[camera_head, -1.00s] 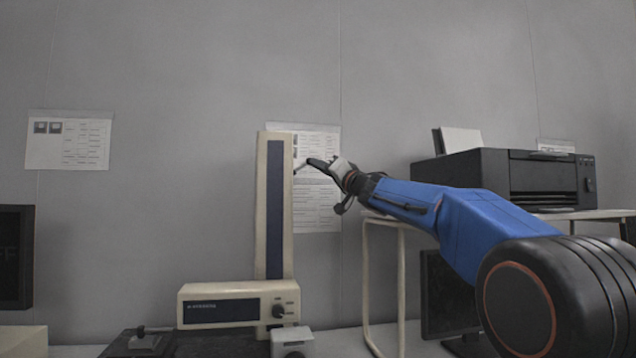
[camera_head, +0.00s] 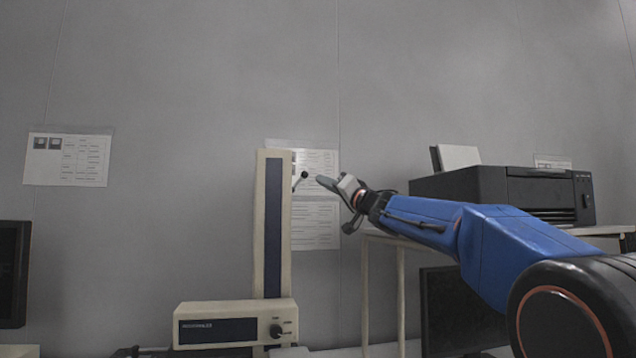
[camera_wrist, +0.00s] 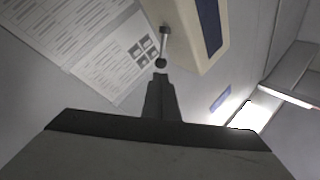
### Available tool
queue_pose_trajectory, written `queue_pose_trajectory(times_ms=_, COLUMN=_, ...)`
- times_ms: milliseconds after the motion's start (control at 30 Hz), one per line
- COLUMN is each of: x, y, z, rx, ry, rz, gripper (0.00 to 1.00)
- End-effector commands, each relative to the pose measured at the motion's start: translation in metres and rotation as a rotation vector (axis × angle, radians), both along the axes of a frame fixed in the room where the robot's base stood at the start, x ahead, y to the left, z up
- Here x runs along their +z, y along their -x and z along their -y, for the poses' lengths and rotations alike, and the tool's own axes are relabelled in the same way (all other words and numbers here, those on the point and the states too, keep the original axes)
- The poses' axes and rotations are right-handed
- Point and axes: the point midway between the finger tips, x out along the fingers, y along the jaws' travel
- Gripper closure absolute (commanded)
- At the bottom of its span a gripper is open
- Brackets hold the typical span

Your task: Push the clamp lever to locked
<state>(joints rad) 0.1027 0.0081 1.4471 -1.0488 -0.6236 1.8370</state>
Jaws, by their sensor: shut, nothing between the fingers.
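The clamp lever (camera_head: 299,180) is a thin light rod with a black ball at its end. It sticks out from the right side of the tall cream column (camera_head: 287,235) and slants up to the right. My gripper (camera_head: 320,180) is shut and empty, just right of the ball, with a small gap seen in the head view. In the wrist view the lever (camera_wrist: 164,45) stands straight ahead of the shut fingertips (camera_wrist: 160,78), its ball just beyond them. I cannot tell from this view whether they touch.
A cream control box (camera_head: 235,323) with a dark knob is at the column's foot. Printed sheets (camera_head: 315,225) hang on the wall behind the lever. A black printer (camera_head: 500,190) stands on a white-framed table at right.

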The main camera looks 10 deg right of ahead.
Motion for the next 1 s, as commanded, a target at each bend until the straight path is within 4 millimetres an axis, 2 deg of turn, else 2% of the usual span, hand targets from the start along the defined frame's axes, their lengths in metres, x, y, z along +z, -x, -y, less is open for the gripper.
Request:
queue_pose_trajectory(times_ms=200, x=-0.009, y=0.018, z=0.009, rx=0.000, ry=0.001, rz=-0.001, gripper=1.00)
queue_pose_trajectory(times_ms=833, x=-0.010, y=0.021, z=0.011, rx=-0.004, ry=0.001, rz=-0.001, gripper=1.00)
queue_pose_trajectory(times_ms=1000, x=-0.022, y=0.034, z=0.024, rx=-0.103, ry=0.014, rz=-0.018, gripper=1.00)
